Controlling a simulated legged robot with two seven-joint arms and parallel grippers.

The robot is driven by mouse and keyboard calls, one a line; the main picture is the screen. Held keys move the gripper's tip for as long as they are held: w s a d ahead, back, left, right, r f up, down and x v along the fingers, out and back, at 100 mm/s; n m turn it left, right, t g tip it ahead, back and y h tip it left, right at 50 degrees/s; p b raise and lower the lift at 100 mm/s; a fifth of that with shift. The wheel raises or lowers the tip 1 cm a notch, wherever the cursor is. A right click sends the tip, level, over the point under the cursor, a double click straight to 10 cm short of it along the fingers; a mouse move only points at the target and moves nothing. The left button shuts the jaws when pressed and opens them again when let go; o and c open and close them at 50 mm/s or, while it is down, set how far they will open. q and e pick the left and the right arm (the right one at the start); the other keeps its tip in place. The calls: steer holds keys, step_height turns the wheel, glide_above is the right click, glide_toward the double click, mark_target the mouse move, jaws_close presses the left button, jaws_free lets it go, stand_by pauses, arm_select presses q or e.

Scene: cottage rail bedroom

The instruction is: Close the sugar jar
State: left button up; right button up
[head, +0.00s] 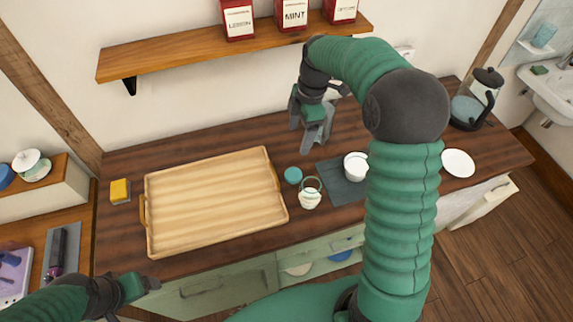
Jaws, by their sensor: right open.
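A small cream jar (310,200) with a teal ring at its top stands on the dark wooden counter, right of the tray; it looks like the sugar jar. A round teal piece (293,175), perhaps its lid, lies just behind and left of it. I cannot tell whether the two are joined. My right gripper (316,128) is open and empty, pointing down above the back of the counter, behind the jar and apart from it. My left gripper (150,284) is low at the left, in front of the counter's edge; its jaw gap is not clear.
A large wooden tray (158,190) fills the counter's left half, with a yellow sponge (120,190) beside it. A white cup (355,168) stands on a dark mat (340,190), partly behind my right arm. A white plate (458,163) and a glass pot (474,104) are at the right.

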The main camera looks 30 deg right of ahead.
glide_above(294, 174)
step_height(294, 174, down, 11)
steer(key=shift+r, duration=0.2)
steer(key=shift+w+a+f, duration=0.1)
steer(key=shift+f, duration=0.2)
steer(key=f, duration=0.3)
steer(key=f+p, duration=0.1)
steer(key=f, duration=0.1)
steer(key=shift+d+f, duration=0.2)
steer(key=shift+d, duration=0.05)
steer(key=c, duration=1.4)
